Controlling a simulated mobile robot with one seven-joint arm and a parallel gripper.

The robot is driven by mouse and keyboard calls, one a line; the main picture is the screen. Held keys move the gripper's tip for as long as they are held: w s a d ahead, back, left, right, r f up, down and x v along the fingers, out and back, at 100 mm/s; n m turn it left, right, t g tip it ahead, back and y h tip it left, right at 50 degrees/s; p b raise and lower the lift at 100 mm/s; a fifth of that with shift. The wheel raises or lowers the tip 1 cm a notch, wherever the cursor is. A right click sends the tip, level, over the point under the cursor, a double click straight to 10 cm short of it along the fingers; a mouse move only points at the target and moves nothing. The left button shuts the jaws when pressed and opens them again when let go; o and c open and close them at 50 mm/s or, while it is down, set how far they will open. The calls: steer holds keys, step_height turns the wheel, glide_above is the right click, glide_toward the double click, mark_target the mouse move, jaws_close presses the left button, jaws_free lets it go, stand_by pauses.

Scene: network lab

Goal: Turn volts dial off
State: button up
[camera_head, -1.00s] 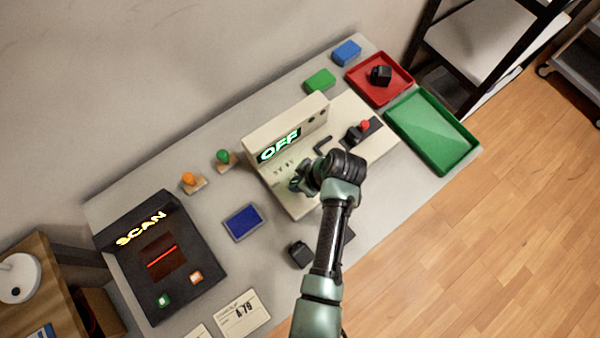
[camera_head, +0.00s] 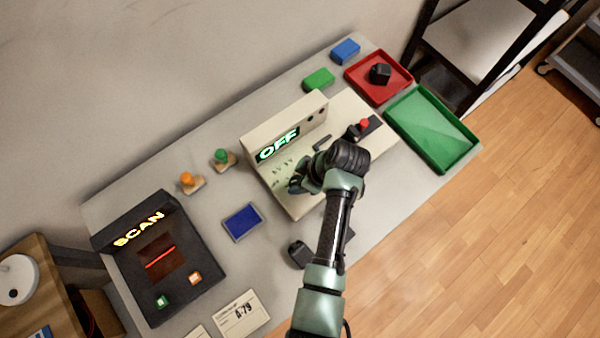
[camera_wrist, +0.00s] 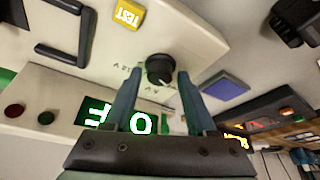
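The volts dial (camera_wrist: 160,68) is a black round knob with a light pointer mark on the cream tester panel, with small letters around it. In the wrist view it lies between and just beyond my fingertips. My gripper (camera_wrist: 158,80) is open, one finger on either side of the dial's line; I cannot tell whether either touches it. In the head view my gripper (camera_head: 299,181) is over the front of the tester (camera_head: 286,122) and hides the dial. The tester's green display (camera_head: 278,146) reads OFF.
A yellow TEST button (camera_wrist: 128,14) and a black handle (camera_wrist: 62,55) are on the panel near the dial. Red (camera_head: 357,75) and green (camera_head: 447,158) trays stand right.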

steer(key=shift+o, duration=0.5)
steer(key=v, duration=1.3)
steer(key=shift+d, duration=0.1)
steer(key=w+r+m+t+h, duration=0.25)
steer(key=w+r+t, duration=0.35)
steer(key=w+r, duration=0.55)
steer(key=w+r+m+t+h, duration=0.1)
steer(key=w+r+m+t, duration=0.15)
steer(key=r, duration=0.65)
steer(key=w+r+m+t, duration=0.15)
steer(key=r+t, duration=0.25)
steer(key=r, duration=0.6)
steer(key=s+a+r+m+t, duration=0.1)
steer(key=s+r+m+t, duration=0.15)
steer(key=r, duration=0.65)
steer(key=s+a+r+m+t, duration=0.15)
steer(key=r+t, duration=0.25)
steer(key=r, duration=0.5)
steer(key=s+a+r+m+t, duration=0.2)
steer(key=s+r+t, duration=0.4)
steer(key=s+r, duration=0.4)
step_height(320, 180, up, 4)
steer(key=shift+s+a, duration=0.25)
steer(key=shift+a, duration=0.15)
